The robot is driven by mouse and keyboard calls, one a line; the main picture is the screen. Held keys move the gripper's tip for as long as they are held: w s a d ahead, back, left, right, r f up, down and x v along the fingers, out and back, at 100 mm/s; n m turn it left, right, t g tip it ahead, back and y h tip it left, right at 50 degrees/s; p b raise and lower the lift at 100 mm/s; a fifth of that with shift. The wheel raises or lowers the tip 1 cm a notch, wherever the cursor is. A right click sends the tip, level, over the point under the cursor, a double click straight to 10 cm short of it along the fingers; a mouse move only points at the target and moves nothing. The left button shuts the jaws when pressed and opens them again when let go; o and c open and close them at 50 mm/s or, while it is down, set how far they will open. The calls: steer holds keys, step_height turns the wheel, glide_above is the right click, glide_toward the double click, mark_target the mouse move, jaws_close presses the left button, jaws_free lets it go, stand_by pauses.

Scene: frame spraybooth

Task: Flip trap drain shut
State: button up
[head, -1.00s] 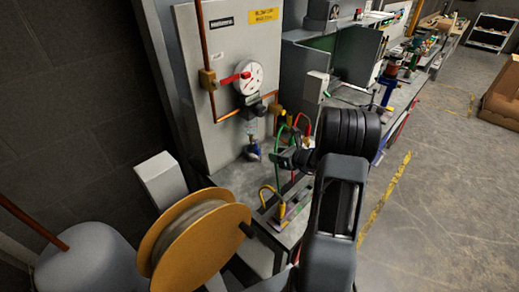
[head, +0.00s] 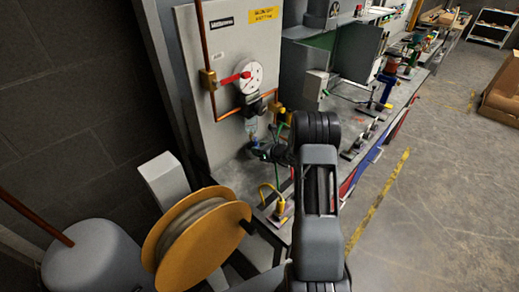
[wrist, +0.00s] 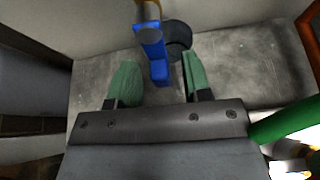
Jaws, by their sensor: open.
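The trap drain shows in the wrist view as a blue lever (wrist: 152,48) beside a dark round body (wrist: 178,38). My gripper (wrist: 158,72) is open, with its two green finger pads on either side of the lever's near end. I cannot tell whether either pad touches it. In the head view my gripper (head: 262,152) is just below the clear trap bowl (head: 252,127), in front of the grey panel. It hides the drain lever there.
A round white gauge (head: 250,78) with a red handle (head: 235,78) and copper pipe sits above the trap. A yellow hose reel (head: 190,240) stands at front left.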

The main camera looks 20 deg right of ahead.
steer(key=shift+c, duration=0.3)
jaws_close()
steer(key=shift+s+a+r+m+g+y, duration=0.15)
steer(key=shift+a+m+y, duration=0.1)
steer(key=shift+m+y, duration=0.2)
steer(key=shift+s+a+f+m+g+y, duration=0.1)
steer(key=shift+a+m+g+y, duration=0.1)
steer(key=shift+m+y, duration=0.25)
steer(key=m+y, duration=0.1)
steer(key=a+r+m, duration=0.1)
steer(key=m, duration=0.1)
steer(key=shift+s+m+y, duration=0.15)
steer(key=shift+m+y, duration=0.15)
steer(key=shift+y, duration=0.1)
steer(key=shift+s+a+r+m+t+y+p, duration=0.15)
steer(key=shift+r+m+y, duration=0.25)
steer(key=shift+m, duration=0.6)
steer(key=shift+a+r+m+t+y+p, duration=0.2)
steer(key=shift+m+y, duration=0.35)
steer(key=shift+m, duration=0.45)
steer(key=shift+s+a+r+m+t+y+p, duration=0.15)
steer(key=shift+r+m+y, duration=0.3)
steer(key=shift+m, duration=0.55)
steer(key=shift+w, duration=0.1)
